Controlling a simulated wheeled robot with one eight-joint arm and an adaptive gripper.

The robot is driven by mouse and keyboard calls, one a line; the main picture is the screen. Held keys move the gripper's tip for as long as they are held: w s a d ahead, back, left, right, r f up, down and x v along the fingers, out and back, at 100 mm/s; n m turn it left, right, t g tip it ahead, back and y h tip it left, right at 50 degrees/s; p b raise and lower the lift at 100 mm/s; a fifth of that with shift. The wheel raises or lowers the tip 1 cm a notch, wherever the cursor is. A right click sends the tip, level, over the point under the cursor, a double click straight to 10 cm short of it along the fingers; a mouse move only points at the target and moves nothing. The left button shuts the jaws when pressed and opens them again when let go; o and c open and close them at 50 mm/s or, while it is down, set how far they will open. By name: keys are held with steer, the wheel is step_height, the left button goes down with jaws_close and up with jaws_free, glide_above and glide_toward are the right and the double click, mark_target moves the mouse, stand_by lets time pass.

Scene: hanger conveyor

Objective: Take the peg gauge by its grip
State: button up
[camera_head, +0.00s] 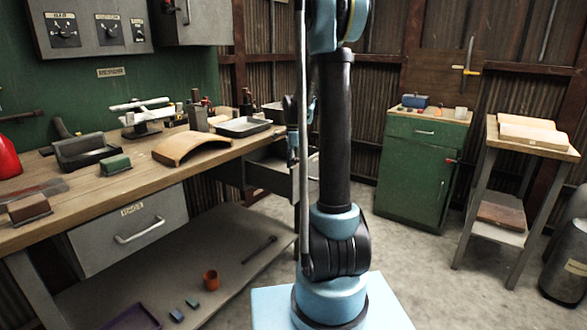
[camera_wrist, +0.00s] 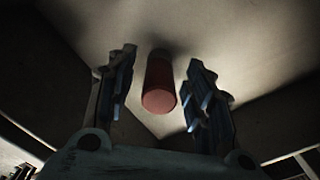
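In the wrist view, a dull red cylinder (camera_wrist: 159,88) stands out between the two fingers of my gripper (camera_wrist: 161,92). It looks like the grip of the peg gauge; the rest of the gauge cannot be made out. My gripper is open, with a gap on each side of the cylinder and no clear contact. A grey surface with a corner lies behind it. In the head view, my arm covers the middle, and the peg gauge cannot be made out there. An open grey drawer (camera_head: 262,176) sticks out at the bench's right end, beside my arm.
The wooden workbench (camera_head: 100,190) on the left carries a tray (camera_head: 243,127), a curved wooden piece (camera_head: 190,147) and several tools. A green cabinet (camera_head: 415,180) and a small stand (camera_head: 500,235) are at the right.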

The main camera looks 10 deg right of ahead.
steer(key=c, duration=1)
step_height(320, 180, up, 10)
steer(key=shift+r, duration=0.1)
